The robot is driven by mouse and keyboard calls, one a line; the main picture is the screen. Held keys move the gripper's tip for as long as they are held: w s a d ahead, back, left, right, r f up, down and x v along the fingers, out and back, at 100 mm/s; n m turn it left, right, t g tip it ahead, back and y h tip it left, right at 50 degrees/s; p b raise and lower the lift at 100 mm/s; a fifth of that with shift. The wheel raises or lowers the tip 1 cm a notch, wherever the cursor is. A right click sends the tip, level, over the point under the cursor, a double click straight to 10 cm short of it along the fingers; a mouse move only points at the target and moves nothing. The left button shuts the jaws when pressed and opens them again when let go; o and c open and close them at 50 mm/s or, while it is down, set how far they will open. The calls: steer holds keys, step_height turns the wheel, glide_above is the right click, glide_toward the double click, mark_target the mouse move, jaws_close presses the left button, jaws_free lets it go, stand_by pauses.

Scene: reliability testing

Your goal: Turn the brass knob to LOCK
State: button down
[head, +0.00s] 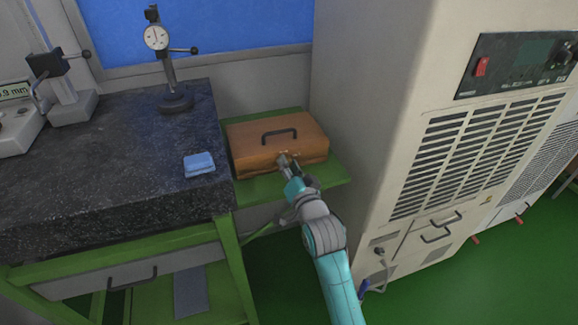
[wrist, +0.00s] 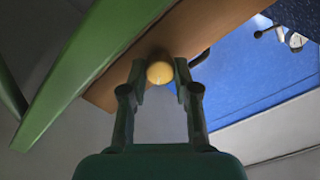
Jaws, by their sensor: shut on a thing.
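The brass knob (wrist: 160,72) is on the front face of the brown wooden case (head: 252,137). In the wrist view the knob sits between the two fingertips of my gripper (wrist: 158,78), which is shut on it. In the head view my gripper (head: 285,163) reaches the front of the case, and its fingers hide the knob there. The case also shows in the wrist view (wrist: 120,92). A small light mark shows on the knob. No LOCK label can be read.
The case stands on a green shelf (head: 262,188) between the black granite table (head: 100,150) and a large beige cabinet (head: 375,130). A folded blue cloth (head: 199,164) and a dial gauge stand (head: 174,100) are on the granite. The case has a dark top handle (head: 279,134).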

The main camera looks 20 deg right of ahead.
steer(key=m, duration=0.4)
steer(key=shift+m, duration=0.3)
steer(key=shift+f+m, duration=0.1)
steer(key=shift+m, duration=1.7)
steer(key=c, duration=0.8)
jaws_free()
steer(key=shift+c, duration=0.2)
steer(key=s, duration=1.2)
